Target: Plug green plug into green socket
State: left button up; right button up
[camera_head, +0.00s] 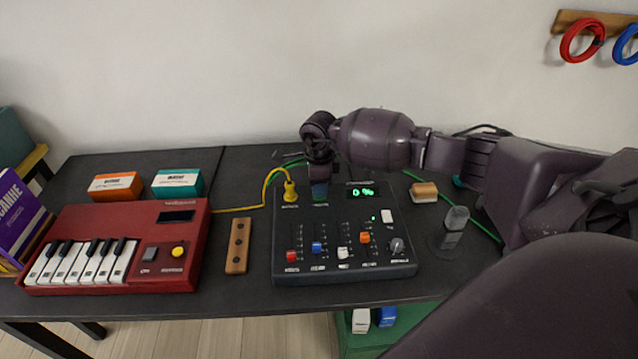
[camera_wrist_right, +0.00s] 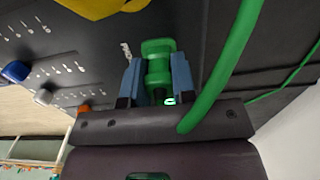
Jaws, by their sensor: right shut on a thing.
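My right gripper (camera_head: 320,186) is over the back edge of the dark mixer (camera_head: 338,262), just left of its green display. In the right wrist view its two blue fingers (camera_wrist_right: 157,80) are shut on the green plug (camera_wrist_right: 157,62), one finger on each side. The green cable (camera_wrist_right: 232,62) curves up past the plug's right side. The plug is close to the mixer top; I cannot tell whether it is in a socket. The green socket is hidden by the gripper. My left gripper is not in view.
A yellow plug (camera_head: 290,190) stands in the mixer just left of my right gripper. A red keyboard (camera_head: 128,240) and a wooden block (camera_head: 238,246) are further left. A tan-topped block (camera_head: 424,192) and a grey microphone-like object (camera_head: 455,222) stand right of the mixer.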

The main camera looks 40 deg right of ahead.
jog(key=shift+f, duration=0.1)
jog(key=o, duration=1)
jog(key=shift+c, duration=0.2)
notch_tip(320, 180, up, 4)
jog(key=shift+w+p, duration=0.1)
jog(key=shift+p, duration=0.2)
notch_tip(320, 180, up, 6)
jog(key=shift+f, duration=0.2)
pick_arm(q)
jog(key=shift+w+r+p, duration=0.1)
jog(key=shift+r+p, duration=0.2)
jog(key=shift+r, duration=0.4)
pick_arm(e)
jog(key=shift+r, duration=0.65)
